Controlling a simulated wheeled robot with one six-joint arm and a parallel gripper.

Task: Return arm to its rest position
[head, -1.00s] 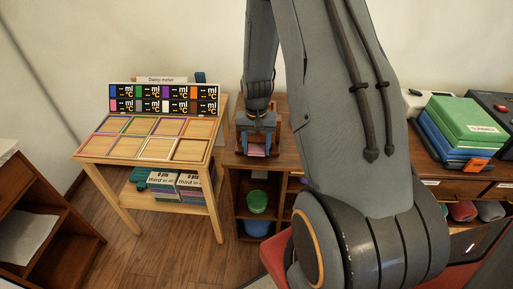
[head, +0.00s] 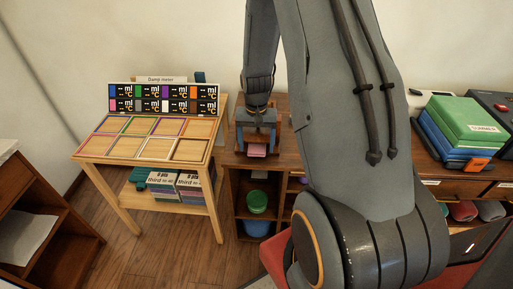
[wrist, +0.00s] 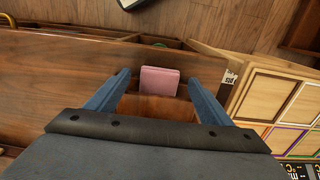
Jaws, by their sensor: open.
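My arm reaches down over a wooden cabinet in the head view, with my gripper (head: 257,143) just above the cabinet top. In the wrist view my gripper (wrist: 160,92) has its two blue fingers spread wide apart. A pink block (wrist: 160,80) lies on the cabinet top between the fingers, with visible gaps on both sides. The pink block also shows below the gripper in the head view (head: 257,151). My arm link hides part of the cabinet behind it.
A small table (head: 148,162) with colour-framed compartments and a "Damp meter" display (head: 163,98) stands to the left. Green and blue boxes (head: 465,120) sit on the right. The cabinet (head: 236,157) holds a green tub (head: 257,201) and a blue tub below.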

